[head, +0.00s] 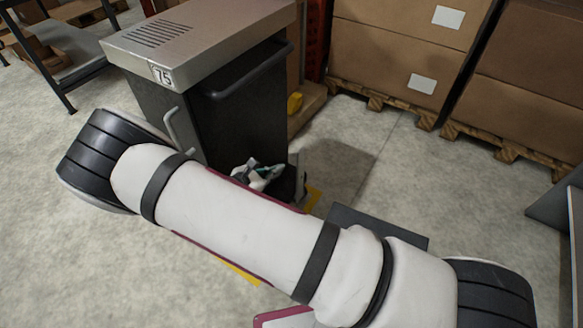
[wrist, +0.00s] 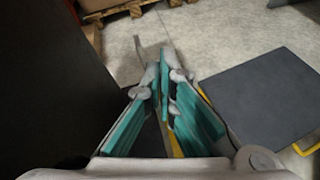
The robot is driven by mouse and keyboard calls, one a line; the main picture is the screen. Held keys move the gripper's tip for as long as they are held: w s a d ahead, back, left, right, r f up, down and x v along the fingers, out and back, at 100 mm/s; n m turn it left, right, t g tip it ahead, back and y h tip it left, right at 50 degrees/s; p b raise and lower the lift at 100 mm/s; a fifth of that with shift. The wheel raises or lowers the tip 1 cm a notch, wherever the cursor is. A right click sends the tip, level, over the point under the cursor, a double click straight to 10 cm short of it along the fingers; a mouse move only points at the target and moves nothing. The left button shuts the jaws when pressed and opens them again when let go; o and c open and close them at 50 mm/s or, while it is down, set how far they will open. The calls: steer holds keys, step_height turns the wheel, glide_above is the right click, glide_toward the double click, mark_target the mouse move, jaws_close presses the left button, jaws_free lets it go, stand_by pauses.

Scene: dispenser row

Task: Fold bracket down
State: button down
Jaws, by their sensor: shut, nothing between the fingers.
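No part is plainly marked as the bracket. The dark cabinet (head: 245,115), with a grey top and the number 75, has a dark bar (head: 245,75) across its upper face and a light grey handle-like piece (head: 182,135) at its near corner. My gripper (head: 262,172) is shut and empty, low beside the cabinet's foot. In the wrist view its teal-padded fingers (wrist: 166,75) meet near the tips. A thin, pale, bent piece (wrist: 141,48) shows just past the fingertips; I cannot tell whether they touch. My arm hides much of the area below the cabinet.
A dark square plate (head: 375,225) lies to the right of my gripper, and also shows in the wrist view (wrist: 265,95) with yellow at its edge. Cartons (head: 390,60) on pallets (head: 385,97) stand behind. Floor between plate and pallets is clear.

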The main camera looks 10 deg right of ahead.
step_height(320, 180, down, 8)
steer(key=a+n+t+b, duration=0.1)
steer(key=a+n+t, duration=0.1)
steer(key=n, duration=0.2)
steer(key=shift+w+t+y, duration=0.3)
steer(key=shift+w+t, duration=0.05)
steer(key=shift+t, duration=0.05)
steer(key=shift+b, duration=0.3)
steer(key=r+b+x, duration=0.1)
steer(key=b+x, duration=0.2)
steer(key=x, duration=1)
steer(key=shift+w+d, duration=0.35)
